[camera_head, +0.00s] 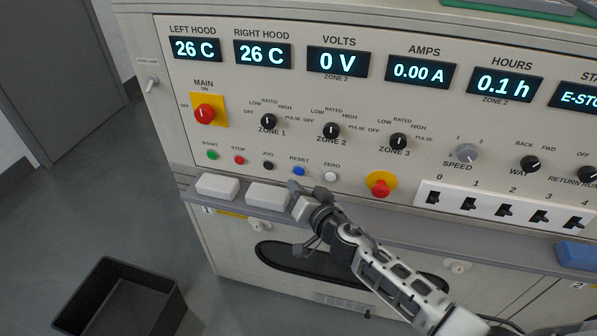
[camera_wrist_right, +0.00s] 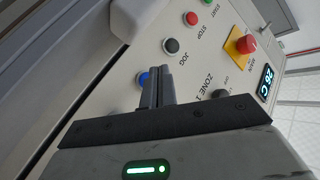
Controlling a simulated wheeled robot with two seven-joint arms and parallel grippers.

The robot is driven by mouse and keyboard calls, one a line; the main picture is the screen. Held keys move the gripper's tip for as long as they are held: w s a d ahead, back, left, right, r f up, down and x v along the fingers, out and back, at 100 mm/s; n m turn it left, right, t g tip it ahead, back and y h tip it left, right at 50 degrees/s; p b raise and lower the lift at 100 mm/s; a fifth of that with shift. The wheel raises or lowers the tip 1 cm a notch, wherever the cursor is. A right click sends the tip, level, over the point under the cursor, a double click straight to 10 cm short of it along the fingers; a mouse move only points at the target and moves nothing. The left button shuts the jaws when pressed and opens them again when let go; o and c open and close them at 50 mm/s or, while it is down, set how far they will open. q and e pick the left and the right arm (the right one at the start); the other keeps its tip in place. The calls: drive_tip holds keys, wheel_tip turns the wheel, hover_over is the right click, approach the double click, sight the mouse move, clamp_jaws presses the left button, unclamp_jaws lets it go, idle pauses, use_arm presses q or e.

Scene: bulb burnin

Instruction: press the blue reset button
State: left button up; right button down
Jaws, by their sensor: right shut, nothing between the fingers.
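The blue reset button (camera_head: 299,171) sits on the cream control panel under the label RESET, between the black JOG button (camera_head: 268,166) and the white ZERO button (camera_head: 331,177). My right gripper (camera_head: 296,188) is just below it in the head view, shut and empty. In the right wrist view the shut fingertips (camera_wrist_right: 163,70) point toward the panel, and the blue button (camera_wrist_right: 143,80) shows partly behind them. I cannot tell whether the fingertips touch it. My left gripper is not in view.
A grey ledge with white blocks (camera_head: 217,186) runs below the buttons. A red emergency stop (camera_head: 381,185) on yellow lies to the right, and the red MAIN switch (camera_head: 205,114) is upper left. A black bin (camera_head: 130,300) stands on the floor. The far-right display reads "E-STO", cut off.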

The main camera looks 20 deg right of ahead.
drive_tip(key=shift+w+d, duration=0.45)
drive_tip(key=shift+w, duration=0.2)
drive_tip(key=shift+w, duration=0.1)
idle(1.6)
drive_tip(key=shift+w+d, duration=0.25)
drive_tip(key=shift+w+d, duration=0.2)
drive_tip(key=shift+w, duration=0.15)
idle(0.6)
idle(0.4)
drive_tip(key=shift+s+a, duration=0.45)
drive_tip(key=shift+s, duration=0.25)
drive_tip(key=s+a, duration=0.2)
drive_tip(key=s, duration=0.2)
drive_tip(key=shift+s+a+p, duration=0.1)
drive_tip(key=shift+a+p, duration=0.25)
drive_tip(key=shift+a, duration=0.05)
